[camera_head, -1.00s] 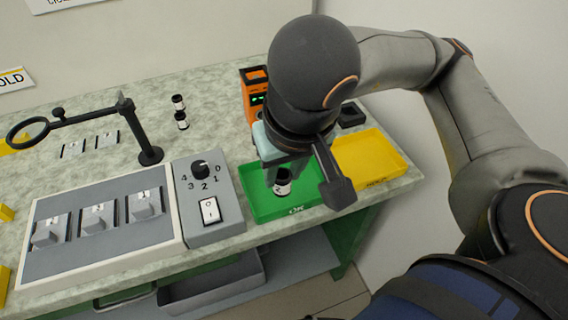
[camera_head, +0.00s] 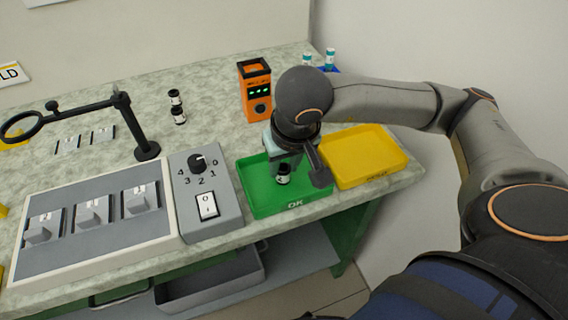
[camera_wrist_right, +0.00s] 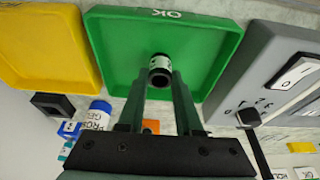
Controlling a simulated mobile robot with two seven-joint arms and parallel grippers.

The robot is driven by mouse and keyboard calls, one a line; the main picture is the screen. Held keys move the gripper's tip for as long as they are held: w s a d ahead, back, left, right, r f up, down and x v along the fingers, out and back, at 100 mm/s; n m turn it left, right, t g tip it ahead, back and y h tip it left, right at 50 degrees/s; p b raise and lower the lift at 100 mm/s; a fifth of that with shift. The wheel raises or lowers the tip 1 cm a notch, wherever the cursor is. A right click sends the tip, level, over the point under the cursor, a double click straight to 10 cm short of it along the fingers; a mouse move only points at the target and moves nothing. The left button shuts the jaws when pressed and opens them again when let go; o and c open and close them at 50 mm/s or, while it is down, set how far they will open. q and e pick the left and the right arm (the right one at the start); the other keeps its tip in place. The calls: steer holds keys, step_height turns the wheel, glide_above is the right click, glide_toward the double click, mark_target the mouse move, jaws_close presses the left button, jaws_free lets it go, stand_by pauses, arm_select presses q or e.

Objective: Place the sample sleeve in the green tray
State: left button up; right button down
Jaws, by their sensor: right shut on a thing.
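The sample sleeve (camera_head: 283,180), a small black cylinder with a white label band, is at the tips of my right gripper (camera_head: 285,168), over the inside of the green tray (camera_head: 296,206) marked OK. In the right wrist view the sleeve (camera_wrist_right: 160,72) sits between the two fingertips of my right gripper (camera_wrist_right: 160,82), with the green tray floor (camera_wrist_right: 122,58) behind it. The gripper is shut on the sleeve. I cannot tell whether the sleeve touches the tray floor. My left gripper is not in view.
A yellow tray (camera_head: 378,178) adjoins the green tray on the right. A grey switch box (camera_head: 222,222) stands close on its left. An orange device (camera_head: 256,92) stands behind.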

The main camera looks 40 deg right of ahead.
steer(key=shift+f, duration=0.1)
steer(key=shift+f+b, duration=0.15)
steer(key=shift+b, duration=0.15)
steer(key=c, duration=0.6)
jaws_free()
steer(key=shift+r+p, duration=0.35)
steer(key=shift+p, duration=0.1)
steer(key=p+v, duration=0.2)
steer(key=v, duration=0.9)
steer(key=shift+s+r+p, duration=0.1)
steer(key=shift+r+p, duration=0.2)
steer(key=shift+r, duration=0.1)
steer(key=shift+a, duration=0.1)
